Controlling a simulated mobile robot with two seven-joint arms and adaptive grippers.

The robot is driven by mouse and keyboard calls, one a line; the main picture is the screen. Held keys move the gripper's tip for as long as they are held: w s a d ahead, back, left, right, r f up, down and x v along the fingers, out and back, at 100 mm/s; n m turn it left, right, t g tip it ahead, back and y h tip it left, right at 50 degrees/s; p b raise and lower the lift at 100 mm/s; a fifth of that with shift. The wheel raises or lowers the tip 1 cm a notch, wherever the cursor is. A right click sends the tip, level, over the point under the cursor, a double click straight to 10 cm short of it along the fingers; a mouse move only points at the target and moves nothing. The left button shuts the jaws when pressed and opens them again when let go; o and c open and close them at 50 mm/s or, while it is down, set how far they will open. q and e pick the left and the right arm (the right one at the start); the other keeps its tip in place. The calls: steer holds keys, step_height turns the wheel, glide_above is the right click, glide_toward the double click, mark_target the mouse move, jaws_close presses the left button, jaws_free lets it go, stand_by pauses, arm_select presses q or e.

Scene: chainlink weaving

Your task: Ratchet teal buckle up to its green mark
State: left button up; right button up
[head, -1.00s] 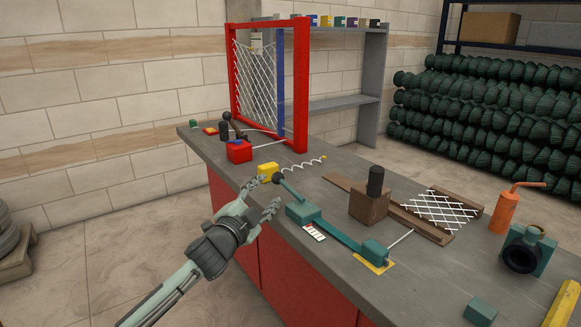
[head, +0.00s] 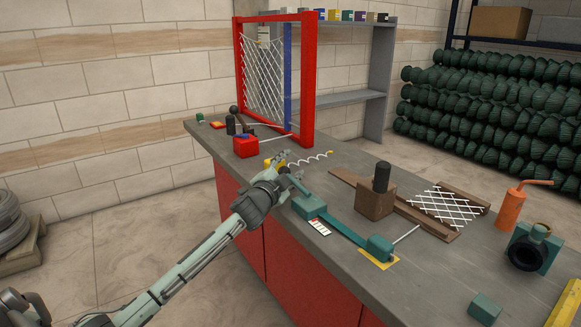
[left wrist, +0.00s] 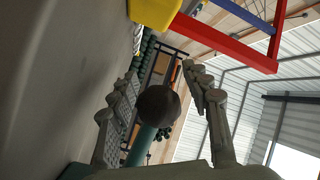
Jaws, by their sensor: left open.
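The teal buckle (head: 308,207) sits on the bench with a teal strap (head: 343,232) running right to a teal block (head: 378,246) on a yellow plate. Its lever (head: 299,185) rises toward my left gripper (head: 283,160), which hides the knob in the head view. In the left wrist view the dark round knob (left wrist: 158,105) on the teal lever (left wrist: 140,148) lies between the two spread fingers of my left gripper (left wrist: 160,88). The fingers look apart from it. A white scale card (head: 320,228) with a red part lies beside the buckle; I cannot make out a green mark.
A yellow block (head: 276,160) with a white coil (head: 312,160) lies just behind the gripper; the yellow block (left wrist: 155,10) also shows in the left wrist view. A red frame (head: 308,90) stands behind. A brown block (head: 374,203) with a black knob stands right of the buckle.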

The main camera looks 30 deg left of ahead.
steer(key=shift+a, duration=0.1)
arm_select(q)
jaws_close()
arm_select(e)
steer(key=shift+w+r, duration=0.1)
